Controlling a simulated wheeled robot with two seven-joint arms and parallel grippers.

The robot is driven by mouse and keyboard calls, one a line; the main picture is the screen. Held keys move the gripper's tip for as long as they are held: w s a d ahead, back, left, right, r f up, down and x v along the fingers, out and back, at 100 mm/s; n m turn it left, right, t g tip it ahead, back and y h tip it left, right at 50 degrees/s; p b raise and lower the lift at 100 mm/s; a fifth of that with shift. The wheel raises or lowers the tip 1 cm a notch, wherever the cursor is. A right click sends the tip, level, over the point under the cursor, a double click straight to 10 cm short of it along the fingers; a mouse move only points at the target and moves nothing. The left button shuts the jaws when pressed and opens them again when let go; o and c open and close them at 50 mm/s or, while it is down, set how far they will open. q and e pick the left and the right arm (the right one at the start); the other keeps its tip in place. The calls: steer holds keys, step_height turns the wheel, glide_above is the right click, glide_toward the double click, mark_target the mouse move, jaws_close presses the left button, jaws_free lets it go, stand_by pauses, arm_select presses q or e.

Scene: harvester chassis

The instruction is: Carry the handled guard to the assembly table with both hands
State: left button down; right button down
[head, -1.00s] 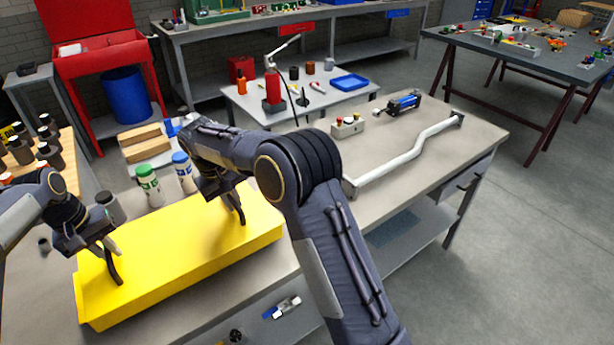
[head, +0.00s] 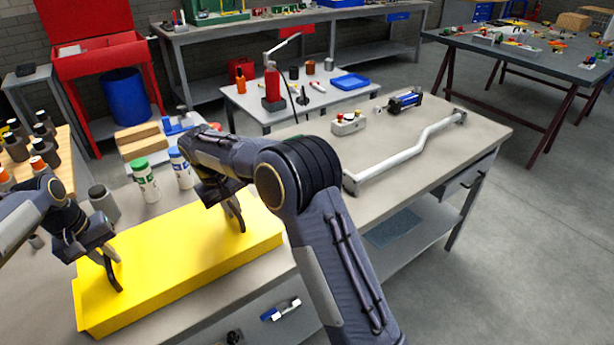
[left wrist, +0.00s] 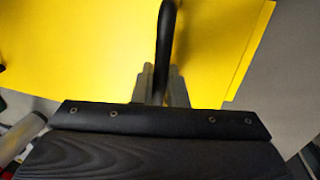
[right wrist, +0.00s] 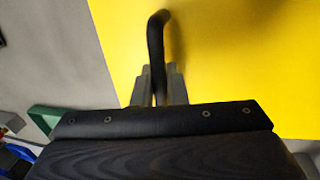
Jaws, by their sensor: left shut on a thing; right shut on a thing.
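The handled guard (head: 185,262) is a long yellow box-like cover with two black bar handles, at the lower left of the head view. My left gripper (head: 106,256) is shut on its left handle (left wrist: 168,38). My right gripper (head: 228,205) is shut on its right handle (right wrist: 156,38). The guard appears level over the front of a grey-topped workbench (head: 472,133); I cannot tell whether it touches the top. My right forearm hides part of the bench. Which table is the assembly table is not marked in view.
Two white bottles (head: 146,184) and a grey cylinder (head: 103,202) stand close behind the guard. A bent white bar (head: 400,156) and a small button box (head: 348,124) lie on the bench's right side. A dark-topped table (head: 530,58) stands far right, with open floor before it.

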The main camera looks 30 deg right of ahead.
arm_select(q)
steer(key=c, duration=1.5)
jaws_free()
steer(key=shift+s, duration=0.1)
arm_select(e)
steer(key=c, duration=1.5)
jaws_free()
steer(key=shift+s, duration=0.1)
arm_select(q)
steer(key=shift+o, duration=0.2)
steer(key=shift+f, duration=0.1)
arm_select(e)
steer(key=shift+o, duration=0.2)
steer(key=shift+r, duration=0.1)
arm_select(q)
step_height(320, 180, up, 12)
steer(key=a, duration=0.2)
steer(key=shift+a+f, duration=0.15)
steer(key=shift+a, duration=0.05)
arm_select(e)
step_height(320, 180, up, 12)
steer(key=a, duration=0.2)
steer(key=shift+a+f, duration=0.15)
steer(key=shift+f, duration=0.1)
